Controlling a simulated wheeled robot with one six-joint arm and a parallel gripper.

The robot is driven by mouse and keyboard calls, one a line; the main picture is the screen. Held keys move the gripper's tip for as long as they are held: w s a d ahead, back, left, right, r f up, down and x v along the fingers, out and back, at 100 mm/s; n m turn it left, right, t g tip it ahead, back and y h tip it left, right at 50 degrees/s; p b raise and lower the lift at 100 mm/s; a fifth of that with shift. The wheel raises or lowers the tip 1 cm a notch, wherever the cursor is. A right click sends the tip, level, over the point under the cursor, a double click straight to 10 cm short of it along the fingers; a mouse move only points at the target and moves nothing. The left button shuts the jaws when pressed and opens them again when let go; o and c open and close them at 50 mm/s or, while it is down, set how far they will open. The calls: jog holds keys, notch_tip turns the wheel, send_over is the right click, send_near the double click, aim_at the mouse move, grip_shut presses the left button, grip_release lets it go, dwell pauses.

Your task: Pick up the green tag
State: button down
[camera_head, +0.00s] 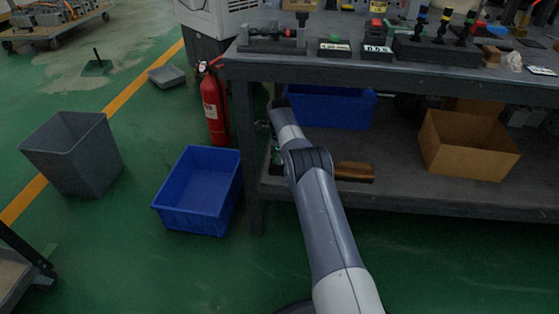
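I cannot tell which of these, if either, is the green tag. My arm reaches up from the bottom of the view to the bench's left front leg, below the bench top. My gripper (264,127) is small, dark and partly hidden by the arm; its fingers cannot be made out. It is well below and left of the green pieces.
The workbench (400,76) holds several valve blocks. Its lower shelf carries a blue bin (330,108) and a cardboard box (468,146). A red extinguisher (213,108), a blue crate (198,190) and a grey bin (75,155) stand left. The green floor between is clear.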

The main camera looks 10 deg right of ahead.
notch_tip(320, 180, up, 10)
jog(key=p, duration=0.5)
dwell(0.4)
